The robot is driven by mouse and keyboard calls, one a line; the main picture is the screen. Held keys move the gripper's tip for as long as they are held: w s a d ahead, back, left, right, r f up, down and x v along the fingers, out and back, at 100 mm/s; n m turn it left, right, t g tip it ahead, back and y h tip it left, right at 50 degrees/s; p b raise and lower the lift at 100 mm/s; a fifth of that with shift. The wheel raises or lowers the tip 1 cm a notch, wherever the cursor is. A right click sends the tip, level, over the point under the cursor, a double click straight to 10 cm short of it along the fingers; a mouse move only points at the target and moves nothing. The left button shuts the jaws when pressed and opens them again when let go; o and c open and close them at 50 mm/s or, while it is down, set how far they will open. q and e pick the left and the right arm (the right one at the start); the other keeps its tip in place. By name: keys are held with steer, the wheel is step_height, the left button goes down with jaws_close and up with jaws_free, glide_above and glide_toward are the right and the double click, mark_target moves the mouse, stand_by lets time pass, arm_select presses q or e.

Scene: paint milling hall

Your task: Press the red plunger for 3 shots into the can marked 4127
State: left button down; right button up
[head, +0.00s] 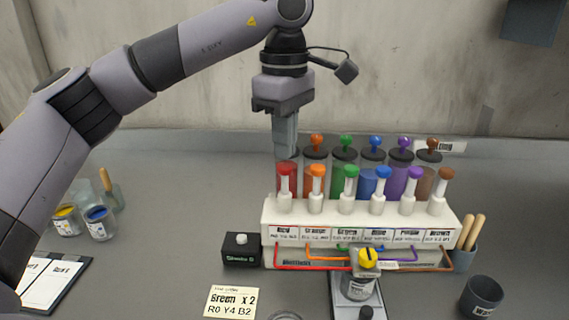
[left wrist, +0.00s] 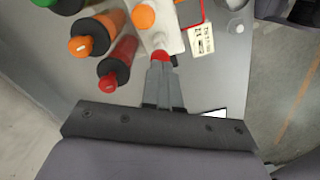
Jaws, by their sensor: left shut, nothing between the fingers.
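The red plunger (head: 285,171) is the leftmost in the front row of the white dispenser (head: 300,222). My left gripper (head: 285,155) is shut and empty, pointing down with its fingertips at the red knob; I cannot tell if they touch. The left wrist view shows the red knob (left wrist: 160,56) right at the fingertips (left wrist: 160,66). A can (head: 359,287) stands under the yellow-topped outlet (head: 367,257); its marking is too small to read. The small black box (head: 242,249) carries a label that seems to read "Shots 0". My right gripper is out of view.
Other coloured plungers stand close to the right of the red one, with lidded canisters behind. A card (head: 230,301) reads "Green x 2, R0 Y4 B2". Cans with yellow (head: 67,220) and blue (head: 99,223) paint stand left. A dark cup (head: 481,297) stands right.

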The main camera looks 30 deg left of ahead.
mark_target(285, 166)
arm_select(q)
steer(key=shift+f, duration=0.15)
stand_by(0.4)
steer(key=shift+f+b, duration=1.05)
steer(key=shift+f, duration=0.65)
steer(key=shift+r, duration=0.15)
step_height(285, 166, up, 4)
steer(key=p, duration=0.3)
steer(key=shift+f+p, duration=0.25)
steer(key=shift+p, duration=0.15)
steer(key=shift+f, duration=0.25)
